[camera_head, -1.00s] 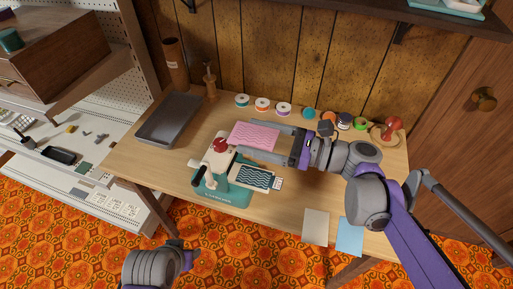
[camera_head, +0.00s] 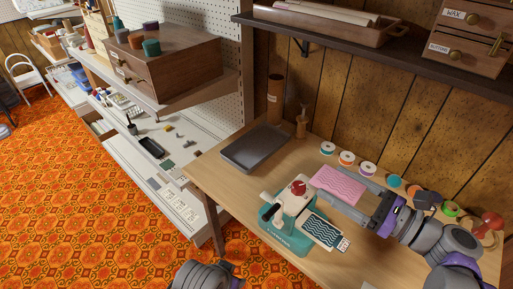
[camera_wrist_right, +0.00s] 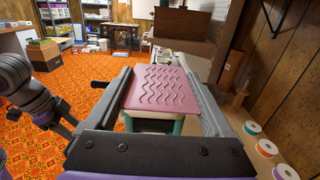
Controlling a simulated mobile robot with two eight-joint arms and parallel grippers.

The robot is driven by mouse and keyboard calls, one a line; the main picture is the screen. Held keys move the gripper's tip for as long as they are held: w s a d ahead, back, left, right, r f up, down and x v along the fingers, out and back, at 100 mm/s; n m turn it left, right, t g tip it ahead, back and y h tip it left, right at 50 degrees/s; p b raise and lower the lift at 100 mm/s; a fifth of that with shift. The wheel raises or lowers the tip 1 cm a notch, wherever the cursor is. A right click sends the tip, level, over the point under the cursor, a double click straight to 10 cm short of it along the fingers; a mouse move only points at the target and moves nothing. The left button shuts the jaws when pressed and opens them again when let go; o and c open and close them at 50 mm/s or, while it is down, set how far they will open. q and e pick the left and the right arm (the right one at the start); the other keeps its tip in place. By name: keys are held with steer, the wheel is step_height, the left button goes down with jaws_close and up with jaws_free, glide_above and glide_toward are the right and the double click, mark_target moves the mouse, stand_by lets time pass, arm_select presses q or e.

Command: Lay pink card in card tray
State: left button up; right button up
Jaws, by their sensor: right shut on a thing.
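The pink card (camera_head: 338,186), with a wavy raised pattern, lies flat between the two fingers of my right gripper (camera_head: 343,187). It also shows in the right wrist view (camera_wrist_right: 165,88), where the fingers run along its two sides and the gripper (camera_wrist_right: 160,75) is shut on it. The card tray (camera_head: 256,148) is dark grey, shallow and empty, at the back left of the table, apart from the card. My left arm shows at the bottom edge; its gripper is out of view.
Several thread spools (camera_head: 346,158) line the back.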

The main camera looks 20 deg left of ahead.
stand_by(0.4)
steer(key=w+d+f+m+t+h, duration=0.3)
steer(key=w+d+f, duration=0.1)
steer(key=d+f, duration=0.1)
steer(key=w+d+f+m+t+h, duration=0.4)
steer(key=d+f, duration=0.2)
steer(key=f, duration=0.2)
steer(key=w+d+f+m+t+h, duration=0.3)
steer(key=w+d+f+t+h, duration=0.1)
steer(key=d+f, duration=0.2)
steer(key=shift+w+f+m, duration=0.25)
steer(key=shift+m, duration=0.05)
steer(key=shift+d+f+t+h, duration=0.1)
steer(key=shift+d+t+h, duration=0.2)
steer(key=shift+d+h, duration=0.2)
step_height(320, 180, up, 14)
steer(key=p, duration=1.4)
arm_select(q)
step_height(320, 180, up, 16)
steer(key=w, duration=0.2)
steer(key=shift+f+t, duration=0.25)
steer(key=shift+t, duration=0.05)
arm_select(e)
steer(key=a, duration=1.1)
steer(key=shift+f, duration=0.2)
steer(key=shift+d, duration=0.1)
